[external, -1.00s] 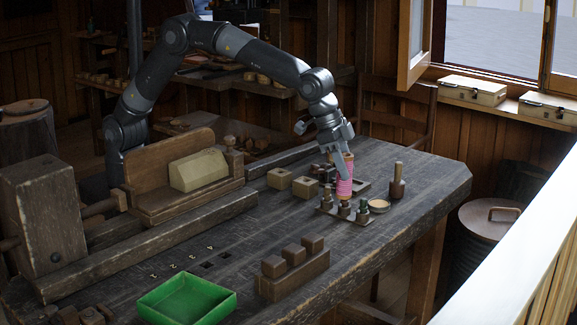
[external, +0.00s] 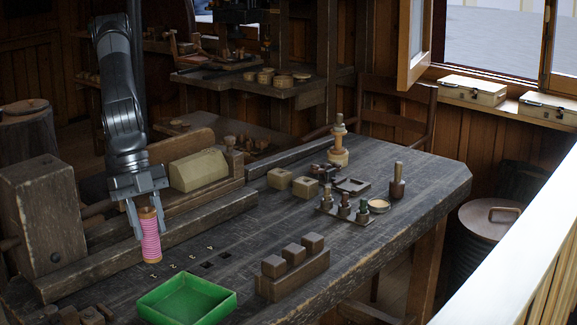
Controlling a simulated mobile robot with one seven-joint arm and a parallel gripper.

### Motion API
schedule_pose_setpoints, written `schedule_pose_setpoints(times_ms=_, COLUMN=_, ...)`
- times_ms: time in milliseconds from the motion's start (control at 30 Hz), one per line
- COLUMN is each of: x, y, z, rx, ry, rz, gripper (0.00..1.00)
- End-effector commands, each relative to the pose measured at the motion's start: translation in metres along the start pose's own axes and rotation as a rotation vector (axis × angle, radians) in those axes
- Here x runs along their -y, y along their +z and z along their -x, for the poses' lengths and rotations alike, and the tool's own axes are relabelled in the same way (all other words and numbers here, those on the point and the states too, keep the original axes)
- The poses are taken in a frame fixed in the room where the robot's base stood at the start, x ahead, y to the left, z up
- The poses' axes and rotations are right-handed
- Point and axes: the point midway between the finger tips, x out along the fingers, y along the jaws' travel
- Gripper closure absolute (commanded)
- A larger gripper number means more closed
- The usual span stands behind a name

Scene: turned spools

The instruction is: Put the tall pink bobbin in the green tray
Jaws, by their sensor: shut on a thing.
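The tall pink bobbin (external: 151,243) has pink thread around a wooden core. My gripper (external: 144,213) is shut on its upper part and holds it roughly upright at the left of the bench. Whether its lower end touches the bench or hangs just above it, I cannot tell. The green tray (external: 229,301) lies at the front edge of the bench, to the right of the bobbin and nearer the camera. The tray is empty.
A wooden block with several cubes (external: 292,268) stands right of the tray. A small stand of spools (external: 344,208) and a wooden-handled tool (external: 397,182) are farther right. A heavy wooden vise (external: 40,220) stands left of the bobbin. A pale spool (external: 338,145) stands at the back.

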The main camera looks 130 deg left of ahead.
Motion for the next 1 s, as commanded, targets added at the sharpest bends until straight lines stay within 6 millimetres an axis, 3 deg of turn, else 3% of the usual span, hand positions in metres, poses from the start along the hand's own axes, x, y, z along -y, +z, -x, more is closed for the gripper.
schedule_pose_setpoints(times_ms=100, x=-0.031, y=0.012, z=0.005, rx=-0.001, ry=0.014, rz=-0.035, gripper=0.88)
schedule_pose_setpoints(times_ms=267, x=-0.044, y=0.018, z=0.005, rx=-0.001, ry=0.021, rz=-0.052, gripper=0.88)
schedule_pose_setpoints(times_ms=367, x=-0.036, y=0.013, z=-0.005, rx=0.0, ry=0.021, rz=-0.052, gripper=0.88)
schedule_pose_setpoints(times_ms=700, x=0.019, y=-0.017, z=-0.067, rx=0.001, ry=0.021, rz=-0.051, gripper=0.88)
schedule_pose_setpoints(times_ms=1000, x=0.037, y=-0.027, z=-0.089, rx=-0.001, ry=0.023, rz=-0.053, gripper=0.88)
